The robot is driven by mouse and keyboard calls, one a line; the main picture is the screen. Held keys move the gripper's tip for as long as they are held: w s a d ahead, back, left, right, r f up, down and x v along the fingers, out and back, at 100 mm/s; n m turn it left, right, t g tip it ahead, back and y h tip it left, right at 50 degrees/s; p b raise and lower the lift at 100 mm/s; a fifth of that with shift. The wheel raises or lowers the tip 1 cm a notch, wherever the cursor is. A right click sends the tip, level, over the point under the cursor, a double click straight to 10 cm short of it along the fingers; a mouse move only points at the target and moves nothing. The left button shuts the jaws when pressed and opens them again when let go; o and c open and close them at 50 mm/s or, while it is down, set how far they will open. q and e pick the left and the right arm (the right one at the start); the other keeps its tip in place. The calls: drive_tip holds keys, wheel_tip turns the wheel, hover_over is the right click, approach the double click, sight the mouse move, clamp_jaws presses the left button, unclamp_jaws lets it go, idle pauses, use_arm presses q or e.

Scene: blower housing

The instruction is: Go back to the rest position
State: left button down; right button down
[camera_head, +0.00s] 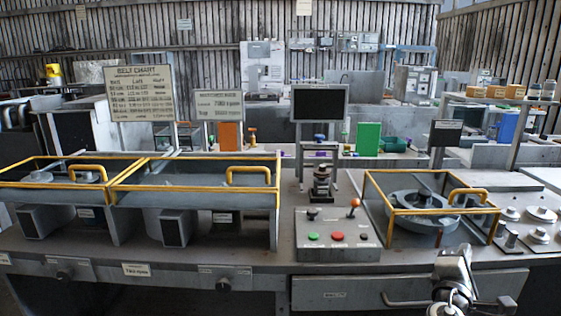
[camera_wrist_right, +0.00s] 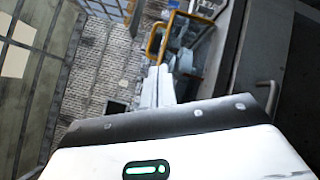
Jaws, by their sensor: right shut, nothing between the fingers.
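My right gripper (camera_head: 455,282) shows at the lower right of the head view, in front of the workbench's drawer front. In the right wrist view its pale fingers (camera_wrist_right: 157,86) are together, with nothing between them. The yellow-framed guard (camera_head: 432,208) with its handle and round grey housing stands on the bench behind and above the gripper, apart from it in the head view. My left gripper is not in view.
The control box (camera_head: 338,236) with buttons and an orange-knobbed lever sits at the bench middle. Two larger yellow-framed guards (camera_head: 200,183) stand on the left. A drawer handle (camera_head: 405,301) protrudes near my right gripper. Round metal parts (camera_head: 540,214) lie at the right.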

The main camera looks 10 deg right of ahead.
drive_tip(key=s+a+f+m+g+y, duration=0.1)
drive_tip(key=s+a+f+y, duration=0.55)
drive_tip(key=f, duration=0.45)
drive_tip(key=s+a+f+m+g+y, duration=0.2)
drive_tip(key=s+a+f+y, duration=0.5)
drive_tip(key=f, duration=0.4)
drive_tip(key=s+a+f+m+g+y, duration=0.1)
drive_tip(key=s+a+f+m+y, duration=0.2)
drive_tip(key=s+a, duration=0.55)
drive_tip(key=a+r+m+t, duration=0.1)
drive_tip(key=a+m, duration=0.4)
drive_tip(key=a, duration=0.3)
drive_tip(key=shift+s+r+m, duration=0.25)
drive_tip(key=shift+r+m, duration=0.05)
drive_tip(key=shift+y, duration=0.25)
